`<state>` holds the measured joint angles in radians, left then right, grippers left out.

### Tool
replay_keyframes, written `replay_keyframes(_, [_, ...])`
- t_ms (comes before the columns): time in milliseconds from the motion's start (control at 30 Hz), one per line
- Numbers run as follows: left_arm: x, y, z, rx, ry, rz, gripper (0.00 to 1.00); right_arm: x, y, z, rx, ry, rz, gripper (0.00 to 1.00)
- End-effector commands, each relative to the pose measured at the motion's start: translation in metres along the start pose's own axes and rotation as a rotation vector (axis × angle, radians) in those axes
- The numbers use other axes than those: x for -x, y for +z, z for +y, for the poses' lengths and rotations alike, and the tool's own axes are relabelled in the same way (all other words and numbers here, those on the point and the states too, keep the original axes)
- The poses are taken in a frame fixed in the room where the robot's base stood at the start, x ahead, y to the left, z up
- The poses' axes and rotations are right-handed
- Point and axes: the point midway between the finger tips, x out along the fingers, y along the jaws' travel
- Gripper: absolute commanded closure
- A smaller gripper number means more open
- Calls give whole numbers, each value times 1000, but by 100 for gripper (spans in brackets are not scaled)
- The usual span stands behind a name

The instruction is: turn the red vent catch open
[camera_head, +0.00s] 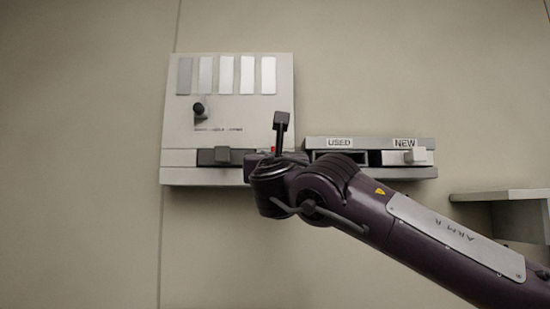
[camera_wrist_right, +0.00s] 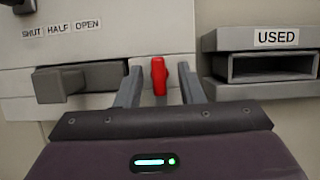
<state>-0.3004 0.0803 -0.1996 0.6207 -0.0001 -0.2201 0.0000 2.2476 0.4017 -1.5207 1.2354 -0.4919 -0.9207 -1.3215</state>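The red vent catch (camera_wrist_right: 158,76) stands upright on the pale wall panel, right of a grey block handle. In the head view only a sliver of its red (camera_head: 273,149) shows beside my right arm, which hides the rest. My right gripper (camera_wrist_right: 160,84) is open, with one grey finger left of the catch and one right of it. A gap shows on each side, so the fingers do not press on it. I cannot tell how deep they reach around it. My left gripper is not in view.
The panel (camera_head: 180,130) has a black knob (camera_head: 201,110), grey strips and a block handle (camera_head: 222,155). The words SHUT, HALF, OPEN show near the knob. A rack (camera_head: 370,143) marked USED and NEW is close on the right. A shelf (camera_head: 500,195) stands farther right.

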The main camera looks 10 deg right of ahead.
Motion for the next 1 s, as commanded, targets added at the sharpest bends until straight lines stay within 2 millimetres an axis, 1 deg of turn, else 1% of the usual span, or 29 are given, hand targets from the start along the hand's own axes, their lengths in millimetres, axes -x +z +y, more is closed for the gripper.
replay_keyframes(67, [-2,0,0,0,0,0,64,2,-1,1,0,2,1,65])
replay_keyframes(167, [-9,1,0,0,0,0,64,12,-4,1,-1,3,1,65])
replay_keyframes(400, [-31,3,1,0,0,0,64,53,-5,0,-1,2,-1,65])
replay_keyframes(533, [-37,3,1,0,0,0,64,70,-3,1,-1,2,1,65])
replay_keyframes(700, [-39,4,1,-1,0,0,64,78,-1,0,-1,0,0,65])
replay_keyframes(1000, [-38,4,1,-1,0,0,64,77,-1,0,0,-1,0,65])
